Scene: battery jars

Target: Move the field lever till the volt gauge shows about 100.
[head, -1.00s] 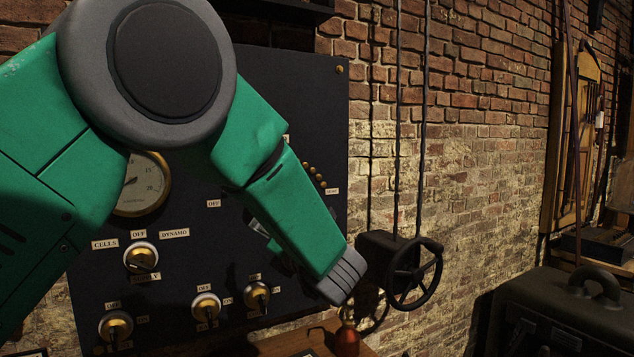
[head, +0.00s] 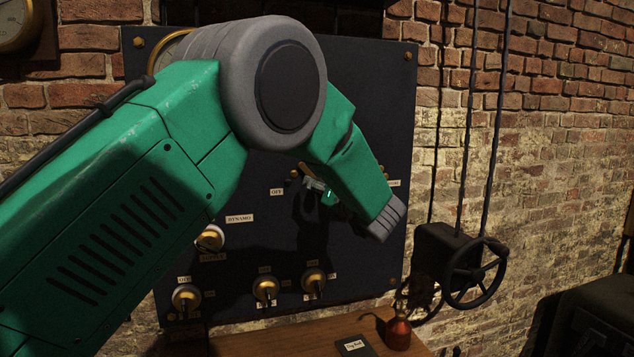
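The dark panel (head: 350,80) stands against the brick wall. My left arm reaches across it from the left, and my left gripper (head: 322,190) is at the panel's right half, beside an OFF label (head: 277,191). Only part of the gripper shows behind the forearm, so I cannot tell whether it is open or touching anything. I cannot make out the field lever, which may be behind the arm. A brass-rimmed gauge (head: 160,58) shows only its rim at the panel's upper left; its face is hidden, and no volt reading is visible. My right gripper is out of view.
Brass switches (head: 265,289) line the panel's bottom, and a DYNAMO label (head: 239,218) is above them. A wooden ledge (head: 285,343) below holds a reddish bottle (head: 398,334). A black handwheel (head: 475,272) is at the right. Another gauge (head: 14,24) hangs at top left.

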